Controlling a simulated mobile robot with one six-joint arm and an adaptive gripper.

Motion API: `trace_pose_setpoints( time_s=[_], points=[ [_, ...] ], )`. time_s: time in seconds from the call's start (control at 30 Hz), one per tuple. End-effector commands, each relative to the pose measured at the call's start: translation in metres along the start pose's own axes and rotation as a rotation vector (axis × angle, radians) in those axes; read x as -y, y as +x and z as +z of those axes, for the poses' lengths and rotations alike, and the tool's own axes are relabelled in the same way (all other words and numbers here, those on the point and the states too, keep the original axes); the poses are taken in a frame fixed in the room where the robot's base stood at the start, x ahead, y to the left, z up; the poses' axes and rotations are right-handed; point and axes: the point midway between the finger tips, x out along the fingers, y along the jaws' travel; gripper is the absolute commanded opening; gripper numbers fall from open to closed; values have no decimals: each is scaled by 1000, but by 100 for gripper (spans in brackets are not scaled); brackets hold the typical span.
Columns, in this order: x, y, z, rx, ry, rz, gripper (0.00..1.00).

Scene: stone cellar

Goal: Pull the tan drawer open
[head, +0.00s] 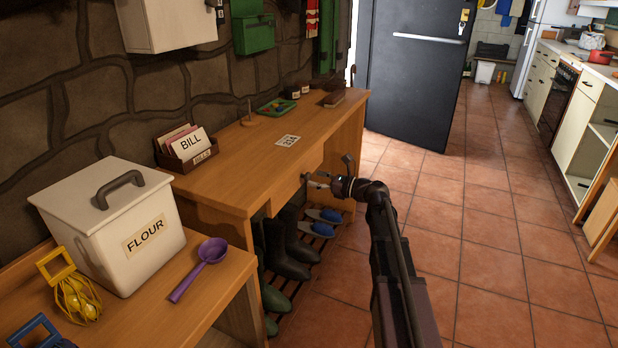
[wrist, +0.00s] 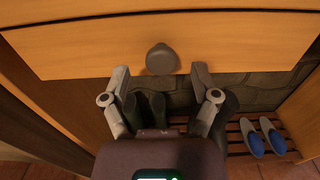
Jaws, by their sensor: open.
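The tan drawer (wrist: 90,45) fills the upper part of the wrist view, just under the desk's edge. Its front looks flush, so it appears shut. A dark round knob (wrist: 161,59) sits near the middle of its front. My gripper (wrist: 160,73) is open and empty, with one finger on each side of the knob; whether the fingers touch the drawer front, I cannot tell. In the head view my gripper (head: 316,183) is at the front of the wooden desk (head: 235,185), and the arm hides part of that front.
Boots (head: 285,245) and blue shoes (head: 325,215) are on a slatted rack under the desk. A BILL card box (head: 188,148) and a green tray (head: 277,107) stand on top. A nearer table holds a FLOUR bin (head: 115,220) and purple scoop (head: 205,260). Tiled floor to the right is clear.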

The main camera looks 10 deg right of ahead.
Motion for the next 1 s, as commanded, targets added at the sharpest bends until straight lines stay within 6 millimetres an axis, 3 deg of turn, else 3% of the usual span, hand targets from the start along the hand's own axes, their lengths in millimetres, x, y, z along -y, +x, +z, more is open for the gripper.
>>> trace_pose_setpoints(
  time_s=[0.1, 0.3, 0.67, 0.93, 1.0],
  points=[
    [1, 15, 0, 0, 0, 1, 78],
    [0, 28, 0, 0, 0, 0, 78],
    [0, 30, 0, 0, 0, -1, 78],
    [0, 30, 0, 0, 0, 0, 1],
    [0, 30, 0, 0, 0, 1, 0]
  ],
)
